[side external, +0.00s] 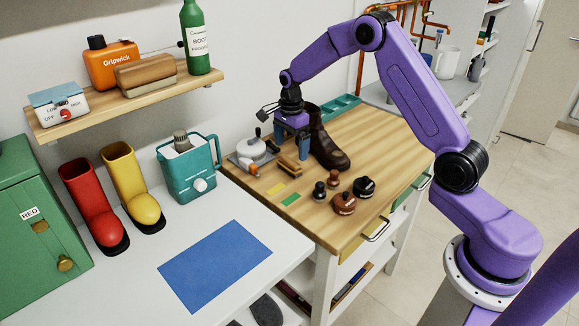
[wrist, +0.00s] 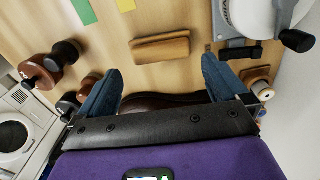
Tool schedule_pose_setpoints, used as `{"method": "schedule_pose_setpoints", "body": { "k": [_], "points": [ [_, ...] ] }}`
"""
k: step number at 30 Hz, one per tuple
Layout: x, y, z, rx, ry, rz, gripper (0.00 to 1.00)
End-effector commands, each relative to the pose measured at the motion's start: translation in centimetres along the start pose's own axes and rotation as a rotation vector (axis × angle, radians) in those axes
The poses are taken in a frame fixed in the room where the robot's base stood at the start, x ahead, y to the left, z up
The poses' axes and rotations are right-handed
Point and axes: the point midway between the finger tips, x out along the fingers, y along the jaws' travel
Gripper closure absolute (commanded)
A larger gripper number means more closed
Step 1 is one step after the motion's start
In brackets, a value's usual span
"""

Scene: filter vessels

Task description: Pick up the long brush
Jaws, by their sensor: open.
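A long, narrow wooden brush (side external: 289,165) lies on the wooden bench top, just below my gripper. In the wrist view, the brush (wrist: 160,48) lies crosswise just ahead of my fingertips, with bare wood around it. My gripper (side external: 291,152) points down above the bench, beside a tall brown boot. In the wrist view, the blue fingers of my gripper (wrist: 162,68) are wide apart with nothing held between them. The brush appears apart from both fingers. Its underside is hidden.
The brown boot (side external: 327,145) stands close to the right of my gripper. A white device (side external: 251,151) with a dark handle is close on the left. Several round-knobbed brushes (side external: 344,203) stand to the front right. Yellow and green patches (side external: 290,199) mark the bench in front.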

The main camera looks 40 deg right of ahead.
Motion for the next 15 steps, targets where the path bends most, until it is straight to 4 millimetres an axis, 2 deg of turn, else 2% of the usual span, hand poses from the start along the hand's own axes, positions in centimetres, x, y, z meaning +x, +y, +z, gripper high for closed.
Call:
{"method": "schedule_pose_setpoints", "body": {
  "k": [7, 15],
  "points": [
    [1.6, 0.0, 0.1, 0.000, 0.000, 0.002, 0.00],
    [5.2, -0.1, 0.4, 0.000, 0.000, 0.002, 0.00]
  ]
}}
